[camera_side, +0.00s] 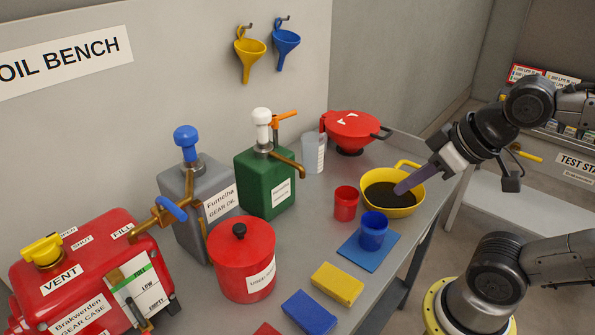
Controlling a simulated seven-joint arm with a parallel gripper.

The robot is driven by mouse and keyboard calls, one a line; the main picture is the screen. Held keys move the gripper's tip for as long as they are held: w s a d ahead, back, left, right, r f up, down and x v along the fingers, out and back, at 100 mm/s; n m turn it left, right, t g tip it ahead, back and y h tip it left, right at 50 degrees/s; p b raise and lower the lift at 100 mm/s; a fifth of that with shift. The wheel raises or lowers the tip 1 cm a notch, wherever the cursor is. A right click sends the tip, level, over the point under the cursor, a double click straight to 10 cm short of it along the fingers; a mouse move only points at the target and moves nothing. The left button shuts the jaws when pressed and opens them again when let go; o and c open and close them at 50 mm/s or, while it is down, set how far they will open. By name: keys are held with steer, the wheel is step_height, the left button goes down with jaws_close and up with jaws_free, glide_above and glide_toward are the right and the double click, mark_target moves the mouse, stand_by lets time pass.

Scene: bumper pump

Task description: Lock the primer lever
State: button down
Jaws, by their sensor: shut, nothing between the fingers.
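A green pump can (266,182) stands at the back middle of the bench, with a white knob (261,118) on top. An orange lever (285,116) sticks out to the right near that knob, and a brown spout points right. A grey gear oil can (192,205) stands left of it, with a blue knob (186,138) on top. A blue handle (172,208) sits on a brass fitting in front of the grey can. Which lever is the primer lever is not readable. My gripper (399,188) is shut and empty, its purple fingers over the yellow pan, away from both pumps.
The yellow pan (419,203) holds dark liquid. A red lidded pot (243,262) and red gear case (85,275) fill the left.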

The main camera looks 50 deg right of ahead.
mark_target(293, 113)
steer(key=w+d+r+t, duration=0.1)
steer(key=w+r+t, duration=0.15)
steer(key=w, duration=0.35)
steer(key=w+d+r+m+t+h, duration=0.1)
steer(key=w+r+t, duration=0.15)
steer(key=w, duration=0.25)
steer(key=w+d+r+t, duration=0.1)
steer(key=w+r+t, duration=0.1)
steer(key=w+t, duration=0.3)
steer(key=w+d+f+m+g+h, duration=0.1)
steer(key=w+d+f+h, duration=0.1)
steer(key=w+d+f, duration=0.4)
steer(key=x, duration=0.3)
steer(key=f+x, duration=0.1)
steer(key=x, duration=0.3)
steer(key=a+x, duration=0.1)
steer(key=x, duration=0.3)
steer(key=shift+f, duration=0.25)
steer(key=shift+w, duration=0.1)
steer(key=shift+w+d+f, duration=0.1)
steer(key=shift+w+d, duration=0.35)
steer(key=shift+w, duration=0.25)
